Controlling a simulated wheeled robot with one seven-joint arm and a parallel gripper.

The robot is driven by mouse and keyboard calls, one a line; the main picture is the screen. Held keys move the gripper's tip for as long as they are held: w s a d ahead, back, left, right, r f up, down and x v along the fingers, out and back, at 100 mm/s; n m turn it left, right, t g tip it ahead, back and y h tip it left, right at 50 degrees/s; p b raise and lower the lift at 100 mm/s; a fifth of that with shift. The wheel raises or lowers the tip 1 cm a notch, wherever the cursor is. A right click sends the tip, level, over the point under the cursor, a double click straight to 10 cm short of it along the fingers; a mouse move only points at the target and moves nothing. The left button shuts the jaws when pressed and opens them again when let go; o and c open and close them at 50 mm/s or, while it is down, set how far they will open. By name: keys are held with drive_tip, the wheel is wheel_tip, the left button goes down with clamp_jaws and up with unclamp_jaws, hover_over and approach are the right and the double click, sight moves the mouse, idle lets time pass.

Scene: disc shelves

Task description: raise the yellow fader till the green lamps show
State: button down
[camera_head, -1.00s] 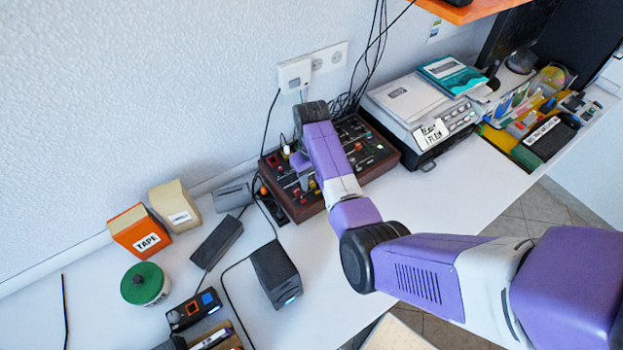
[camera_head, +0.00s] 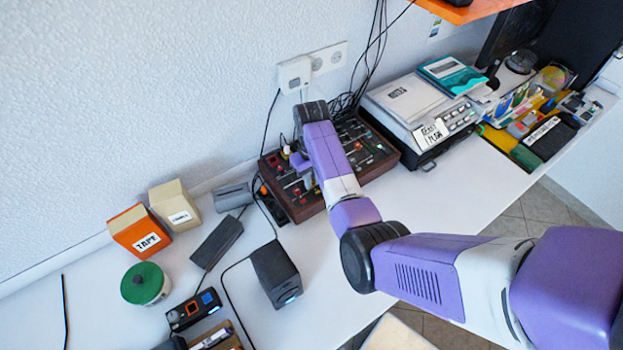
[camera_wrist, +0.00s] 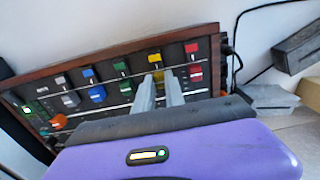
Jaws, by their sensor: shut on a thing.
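The wood-framed control panel (camera_head: 299,211) stands on the bench against the wall, partly covered by my arm in the head view. In the wrist view the panel (camera_wrist: 105,50) shows a row of coloured fader caps. The yellow fader (camera_wrist: 158,75) is between the fingertips of my gripper (camera_wrist: 160,82), which is shut on it. A yellow square mark sits just above it. A green spot (camera_wrist: 26,109) shows at the panel's left end; I cannot tell whether it is a lit lamp.
Beside the yellow fader are a red fader (camera_wrist: 195,72) and a green fader (camera_wrist: 125,87). An orange knob (camera_wrist: 58,121) is further left.

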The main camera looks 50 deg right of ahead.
idle(0.7)
drive_tip(key=shift+w+d+f+b, duration=0.1)
drive_tip(key=shift+w+d+b, duration=0.05)
drive_tip(key=shift+w+b, duration=0.4)
drive_tip(key=shift+w+d+f+b, duration=0.15)
drive_tip(key=shift+w+b, duration=0.2)
drive_tip(key=shift+w, duration=0.3)
drive_tip(key=shift+w+d+r, duration=0.1)
drive_tip(key=shift+w+r, duration=0.15)
drive_tip(key=shift+w, duration=0.05)
drive_tip(key=c, duration=1.4)
unclamp_jaws()
wheel_tip(320, 180, up, 8)
drive_tip(key=shift+b, duration=0.35)
